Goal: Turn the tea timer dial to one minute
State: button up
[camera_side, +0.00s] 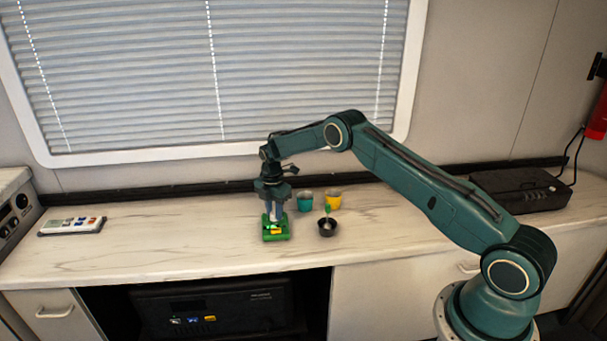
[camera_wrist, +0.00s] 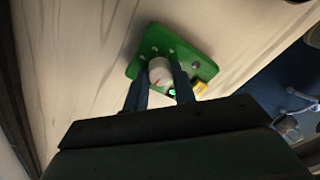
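The tea timer (camera_side: 276,236) is a green block on the counter, with a yellow part at its front. In the wrist view, its green plate (camera_wrist: 150,43) carries a white round dial (camera_wrist: 160,69) with a red mark and several small pale marks around it. My gripper (camera_side: 276,216) points down over the timer. In the wrist view, the two fingers of my gripper (camera_wrist: 160,75) flank the dial with no visible gap and appear shut on it. A small green light (camera_wrist: 172,93) and a yellow piece (camera_wrist: 200,88) show beside the right finger. The dial's exact setting is unclear.
A teal cup (camera_side: 305,202), a yellow cup (camera_side: 333,201) and a small dark bowl (camera_side: 327,229) with something green in it stand just right of the timer. The counter between is clear.

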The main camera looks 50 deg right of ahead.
aim_at(274, 213)
jog(key=shift+m, duration=0.3)
jog(key=m, duration=0.3)
jog(key=shift+m, duration=0.4)
jog(key=m, duration=0.4)
jog(key=shift+m, duration=0.3)
dwell(0.3)
jog(key=o, duration=1)
jog(key=shift+r, duration=0.1)
notch_tip(274, 213, up, 14)
dwell(0.4)
